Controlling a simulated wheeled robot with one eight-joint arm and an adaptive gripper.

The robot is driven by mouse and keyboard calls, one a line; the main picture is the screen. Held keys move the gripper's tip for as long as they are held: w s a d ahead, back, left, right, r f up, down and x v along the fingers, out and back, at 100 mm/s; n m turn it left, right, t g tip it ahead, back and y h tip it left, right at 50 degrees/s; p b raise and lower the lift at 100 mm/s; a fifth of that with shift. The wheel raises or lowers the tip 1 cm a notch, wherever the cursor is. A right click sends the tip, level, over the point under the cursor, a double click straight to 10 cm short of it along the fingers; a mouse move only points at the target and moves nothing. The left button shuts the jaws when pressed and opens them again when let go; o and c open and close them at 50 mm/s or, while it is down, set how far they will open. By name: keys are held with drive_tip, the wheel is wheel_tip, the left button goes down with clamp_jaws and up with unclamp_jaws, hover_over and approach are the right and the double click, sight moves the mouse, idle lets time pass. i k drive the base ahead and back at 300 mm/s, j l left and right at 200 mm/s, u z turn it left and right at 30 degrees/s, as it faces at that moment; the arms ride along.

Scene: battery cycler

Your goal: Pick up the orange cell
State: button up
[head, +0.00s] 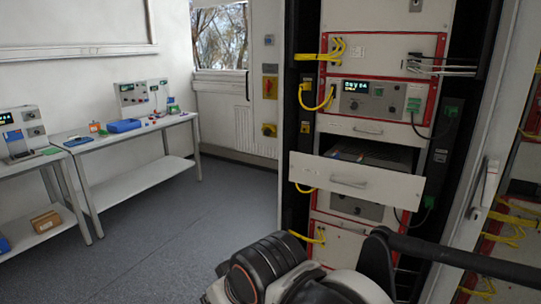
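No orange cell can be made out for certain. A small orange object (94,127) sits on the far white bench, left of a blue tray; it is too small to tell whether it is a cell. A drawer (357,180) in the equipment rack is pulled out, and its inside is only partly visible, with small indistinct items at its left. My arm fills the bottom right of the head view, close to the rack. My gripper is not in view.
The far bench (150,129) carries instruments, a blue tray (124,126) and small coloured items. A nearer bench is at the left edge, with a brown box (46,221) on its lower shelf. The rack has hanging yellow cables (318,57). The grey floor (180,230) between is clear.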

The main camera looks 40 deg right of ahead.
sight(96, 127)
drive_tip(key=z, duration=1.65)
drive_tip(key=i+j+u, duration=0.4)
drive_tip(key=j, duration=0.15)
drive_tip(key=i+j+u, duration=0.7)
drive_tip(key=i+u, duration=0.15)
drive_tip(key=i, duration=0.2)
drive_tip(key=i+j+u, duration=0.1)
drive_tip(key=i+u, duration=0.3)
drive_tip(key=i, duration=2.35)
drive_tip(key=i+z, duration=0.15)
drive_tip(key=i, duration=0.35)
drive_tip(key=i+j+z, duration=0.15)
drive_tip(key=i, duration=0.35)
drive_tip(key=i+j+z, duration=0.1)
drive_tip(key=i, duration=0.4)
drive_tip(key=i+j+z, duration=0.15)
drive_tip(key=i+j, duration=0.2)
drive_tip(key=i, duration=0.15)
drive_tip(key=i+j+z, duration=0.35)
drive_tip(key=i, duration=0.25)
